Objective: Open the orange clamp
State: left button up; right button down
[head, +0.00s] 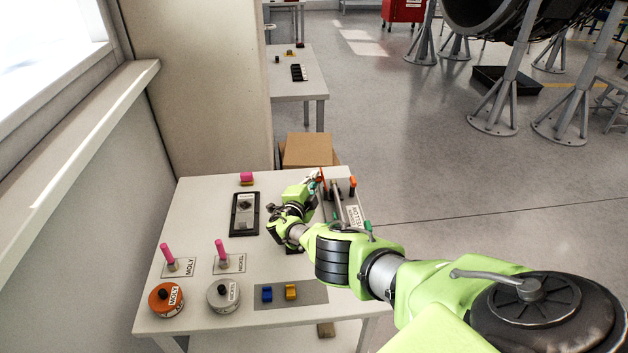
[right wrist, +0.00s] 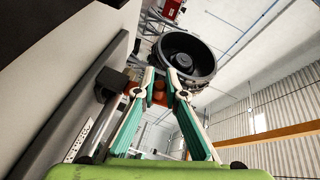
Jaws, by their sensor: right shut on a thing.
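My right gripper (head: 316,184) reaches over the far right part of the white table, at the fixture with the rails. In the right wrist view its teal fingers (right wrist: 159,88) are closed in on an orange-red part (right wrist: 158,97), which I take as the orange clamp's handle. In the head view an orange-red piece (head: 322,174) shows right by the fingertips, thin and upright. Another orange piece (head: 352,182) stands at the fixture's far right corner. My arm and hand hide part of the fixture, so the clamp's body is mostly hidden. My left gripper is out of view.
A cardboard box (head: 307,149) stands behind.

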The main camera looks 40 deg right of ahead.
jog(key=c, duration=2.3)
grip_release()
jog(key=shift+c, duration=0.2)
jog(key=v, duration=1.2)
